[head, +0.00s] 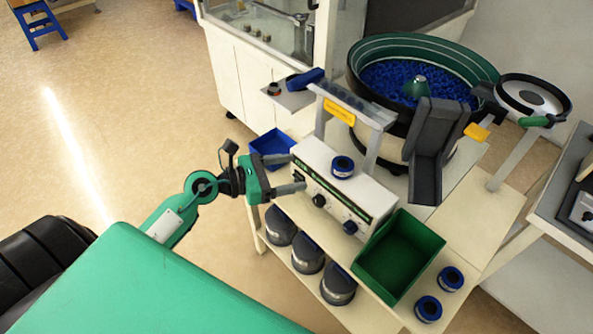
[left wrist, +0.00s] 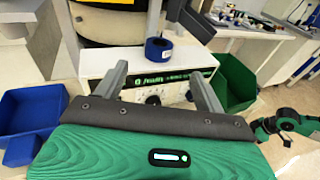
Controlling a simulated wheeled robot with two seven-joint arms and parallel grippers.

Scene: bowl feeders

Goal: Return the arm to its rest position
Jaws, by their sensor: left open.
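My left gripper (head: 297,172) is in the middle of the head view, with its two fingers apart and nothing between them. It is by the left front of the white control box (head: 335,190). In the left wrist view its fingers (left wrist: 160,88) are spread in front of the same box. Whether a finger touches the box is hard to tell. Part of another green arm, apparently my right one, shows at the right edge of the left wrist view; its gripper (left wrist: 256,128) is too small to read. The head view does not show that arm.
A blue ring (head: 342,167) lies on the box. A blue bin (head: 271,147) stands beside my left gripper, a green bin (head: 400,255) to the right. The bowl feeder (head: 365,58) holds blue parts. Two blue rings (head: 428,308) lie near the shelf edge.

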